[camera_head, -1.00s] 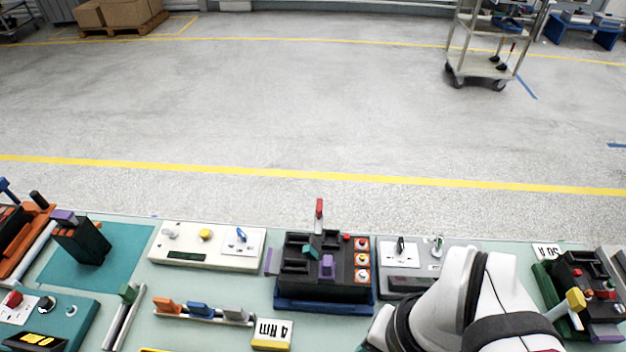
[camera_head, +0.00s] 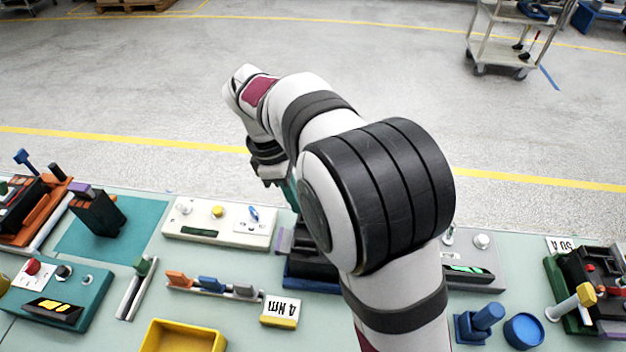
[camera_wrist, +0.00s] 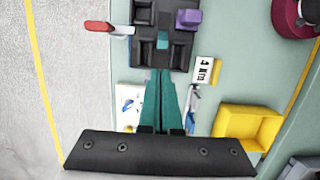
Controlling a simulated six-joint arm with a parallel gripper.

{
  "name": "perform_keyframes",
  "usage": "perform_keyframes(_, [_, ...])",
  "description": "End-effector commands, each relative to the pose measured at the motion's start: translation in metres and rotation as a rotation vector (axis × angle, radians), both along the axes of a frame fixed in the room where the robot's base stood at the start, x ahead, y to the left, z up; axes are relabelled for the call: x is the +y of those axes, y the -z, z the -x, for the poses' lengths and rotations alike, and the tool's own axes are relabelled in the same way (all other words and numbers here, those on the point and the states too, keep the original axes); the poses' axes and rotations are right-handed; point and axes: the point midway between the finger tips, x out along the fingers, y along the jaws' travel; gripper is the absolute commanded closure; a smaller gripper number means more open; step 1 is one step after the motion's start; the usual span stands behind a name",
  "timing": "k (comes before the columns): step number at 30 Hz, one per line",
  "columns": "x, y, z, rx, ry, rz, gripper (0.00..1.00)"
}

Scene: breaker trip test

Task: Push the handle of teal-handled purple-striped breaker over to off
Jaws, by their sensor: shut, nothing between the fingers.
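The breaker unit is a black block on a blue base (camera_head: 312,278), mostly hidden behind my arm in the head view. Contact cannot be seen.
A cream switch box (camera_head: 222,222) stands left of the breaker unit. A 4 Nm tag (camera_head: 280,312), a row of coloured clips (camera_head: 211,285) and a yellow bin (camera_head: 184,337) lie in front. Blue parts (camera_head: 524,330) stand to the right.

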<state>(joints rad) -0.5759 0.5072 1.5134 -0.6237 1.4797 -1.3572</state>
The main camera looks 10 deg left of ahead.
Motion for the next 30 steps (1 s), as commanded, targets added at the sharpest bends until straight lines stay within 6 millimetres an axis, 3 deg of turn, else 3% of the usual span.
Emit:
perform_keyframes(6, [-0.011, 0.044, 0.001, 0.003, 0.006, 0.000, 1.00])
perform_keyframes(12, [-0.017, 0.073, 0.001, 0.002, 0.007, -0.002, 1.00])
perform_keyframes(18, [-0.019, 0.082, 0.000, -0.001, 0.007, -0.003, 1.00])
perform_keyframes(30, [-0.020, 0.081, 0.001, 0.000, 0.009, -0.019, 1.00])
